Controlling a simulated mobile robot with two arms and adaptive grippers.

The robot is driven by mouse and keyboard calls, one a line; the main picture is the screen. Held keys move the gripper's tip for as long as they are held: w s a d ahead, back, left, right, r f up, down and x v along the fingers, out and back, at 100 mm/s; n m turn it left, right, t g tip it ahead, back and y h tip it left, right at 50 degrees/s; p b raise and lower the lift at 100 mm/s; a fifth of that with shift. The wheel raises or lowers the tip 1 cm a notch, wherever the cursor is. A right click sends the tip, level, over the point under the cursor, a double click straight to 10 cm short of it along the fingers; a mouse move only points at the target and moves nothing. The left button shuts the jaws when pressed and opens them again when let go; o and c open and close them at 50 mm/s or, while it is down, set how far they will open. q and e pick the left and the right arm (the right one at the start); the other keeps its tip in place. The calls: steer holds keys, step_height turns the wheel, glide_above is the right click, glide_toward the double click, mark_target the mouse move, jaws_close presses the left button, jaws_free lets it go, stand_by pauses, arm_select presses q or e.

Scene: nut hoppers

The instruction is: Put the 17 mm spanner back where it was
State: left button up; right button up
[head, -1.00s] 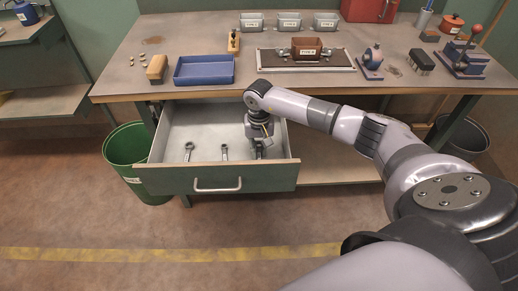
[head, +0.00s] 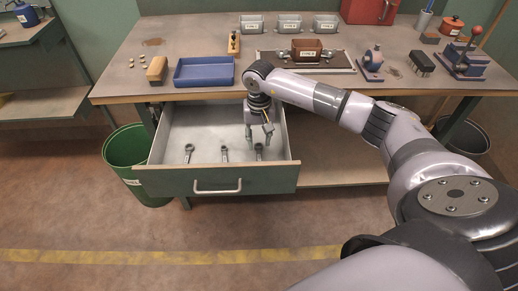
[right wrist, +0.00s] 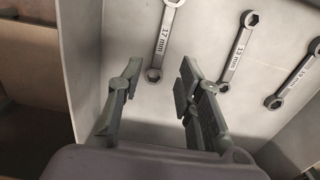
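The 17 mm spanner (head: 259,151) lies in the open drawer (head: 215,181), at the right end of a row of three spanners. In the right wrist view the spanner (right wrist: 162,40) shows its "17 mm" label and lies flat on the drawer floor. My right gripper (head: 259,141) is open and empty above it. In the right wrist view the fingers (right wrist: 160,66) stand apart, with the spanner's near ring seen between them, not gripped. My left gripper is not in view.
The 13 mm spanner (right wrist: 238,50) lies in the middle of the row. A third spanner (right wrist: 295,78) has a label that is hard to read. A blue tray (head: 204,71) stands on the bench above the drawer. A green bin (head: 127,150) stands left of the drawer.

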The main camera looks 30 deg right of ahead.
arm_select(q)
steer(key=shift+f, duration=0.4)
arm_select(e)
step_height(320, 180, up, 6)
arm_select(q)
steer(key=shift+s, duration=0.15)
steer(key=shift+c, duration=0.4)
arm_select(e)
steer(key=shift+r, duration=0.1)
stand_by(0.5)
